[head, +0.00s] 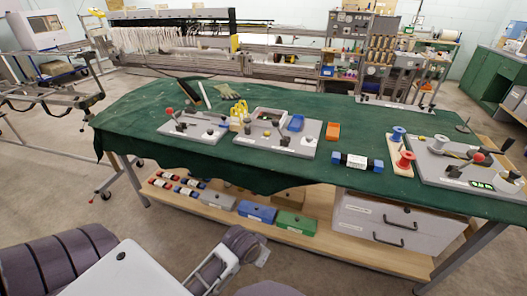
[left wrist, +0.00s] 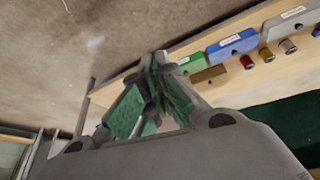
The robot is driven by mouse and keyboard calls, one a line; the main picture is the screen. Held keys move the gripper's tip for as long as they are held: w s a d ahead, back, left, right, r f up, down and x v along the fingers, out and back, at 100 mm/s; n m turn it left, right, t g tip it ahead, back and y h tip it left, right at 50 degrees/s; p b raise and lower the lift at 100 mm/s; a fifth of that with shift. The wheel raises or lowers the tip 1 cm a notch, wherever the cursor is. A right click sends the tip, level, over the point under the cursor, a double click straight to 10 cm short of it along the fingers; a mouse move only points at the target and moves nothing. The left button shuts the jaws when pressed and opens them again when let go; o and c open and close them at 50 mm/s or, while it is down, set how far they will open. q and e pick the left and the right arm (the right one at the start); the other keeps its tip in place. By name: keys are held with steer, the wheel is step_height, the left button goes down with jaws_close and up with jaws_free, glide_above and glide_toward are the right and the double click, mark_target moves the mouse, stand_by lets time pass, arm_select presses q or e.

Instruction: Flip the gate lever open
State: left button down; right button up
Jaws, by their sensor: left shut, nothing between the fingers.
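Two levers with red knobs show in the head view. One lever (head: 169,112) stands on the left grey board (head: 180,133). The other lever (head: 478,158) is on the right grey board (head: 430,168), near the table's right end. I cannot tell from their labels which is the gate lever, or its exact position. My left gripper (left wrist: 158,62), with green finger pads, is shut and empty in the left wrist view. It is low in front of the table, beside the lower shelf and apart from both levers. My right gripper does not show.
The wooden shelf (head: 310,242) below carries coloured boxes. A loom stands behind.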

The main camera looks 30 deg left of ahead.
arm_select(q)
steer(key=w+a+r+n+t, duration=0.4)
steer(key=w+a+r+n, duration=0.15)
steer(key=w, duration=0.35)
steer(key=w+a+r+n+t, duration=0.35)
steer(key=w+r+n, duration=0.25)
steer(key=w, duration=0.2)
steer(key=w+a+r+n+t+y, duration=0.2)
steer(key=w+a+r+n, duration=0.1)
steer(key=a+r+n, duration=0.2)
steer(key=w+a+r+n+t+y, duration=0.1)
steer(key=w+a+r+n+t, duration=0.2)
steer(key=a+r+n, duration=0.3)
steer(key=w+a+n, duration=0.1)
steer(key=a, duration=0.3)
steer(key=shift+r+n+t+y+b, duration=0.3)
steer(key=shift+n+t+y+b, duration=0.05)
steer(key=shift+y, duration=0.05)
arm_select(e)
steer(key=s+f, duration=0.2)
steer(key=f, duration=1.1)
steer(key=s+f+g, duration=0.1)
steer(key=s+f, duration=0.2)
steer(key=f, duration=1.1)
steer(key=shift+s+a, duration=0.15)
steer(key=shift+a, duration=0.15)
arm_select(q)
steer(key=shift+w, duration=0.15)
